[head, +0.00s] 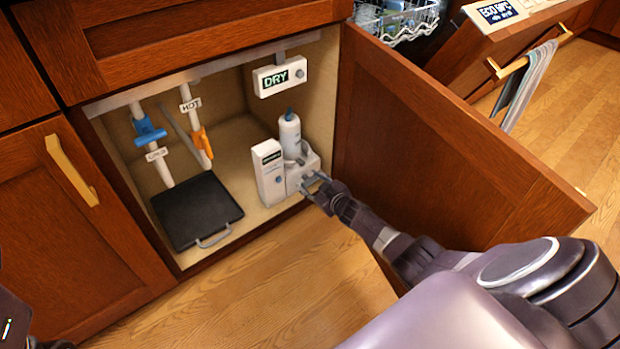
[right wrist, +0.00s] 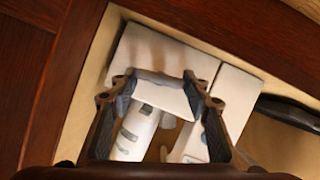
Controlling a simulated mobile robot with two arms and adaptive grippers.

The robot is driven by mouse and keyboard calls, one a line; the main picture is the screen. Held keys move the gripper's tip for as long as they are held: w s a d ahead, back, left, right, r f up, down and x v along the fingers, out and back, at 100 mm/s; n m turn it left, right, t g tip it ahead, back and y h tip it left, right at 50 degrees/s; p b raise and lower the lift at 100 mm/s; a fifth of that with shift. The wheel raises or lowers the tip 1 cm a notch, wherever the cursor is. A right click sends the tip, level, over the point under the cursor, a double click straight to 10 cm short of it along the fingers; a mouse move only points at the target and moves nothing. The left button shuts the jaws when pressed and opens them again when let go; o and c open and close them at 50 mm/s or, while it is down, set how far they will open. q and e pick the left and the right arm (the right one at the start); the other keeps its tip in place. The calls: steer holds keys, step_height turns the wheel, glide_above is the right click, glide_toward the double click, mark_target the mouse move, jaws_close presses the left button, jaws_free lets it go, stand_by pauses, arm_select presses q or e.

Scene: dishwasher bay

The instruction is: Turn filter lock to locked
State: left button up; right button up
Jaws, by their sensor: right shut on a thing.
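The white filter unit (head: 303,170) stands on the floor of the open cabinet, at its right side. It also shows in the right wrist view (right wrist: 150,50). My right gripper (head: 314,184) reaches its front low down. In the right wrist view my right gripper (right wrist: 160,88) has its two fingers on either side of a pale block (right wrist: 162,94), which looks like the filter lock, and is shut on it. The fingers partly hide the lock, and I cannot read its setting. My left gripper is not in view; only dark parts of mine show at the bottom left.
A white bottle (head: 290,134) and a labelled white box (head: 269,172) stand at the unit. A DRY display (head: 280,77) hangs above. The black tray (head: 196,210) and blue (head: 148,130) and orange (head: 202,141) valves are left. The open door (head: 440,140) bounds the right.

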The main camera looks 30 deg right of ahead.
stand_by(0.4)
steer(key=o, duration=0.9)
steer(key=shift+s, duration=0.1)
steer(key=shift+s+r, duration=0.25)
steer(key=shift+s, duration=0.45)
steer(key=shift+s+a+r, duration=0.1)
steer(key=shift+s+r, duration=0.15)
steer(key=shift+s, duration=0.3)
steer(key=shift+v, duration=2.5)
steer(key=shift+o, duration=0.2)
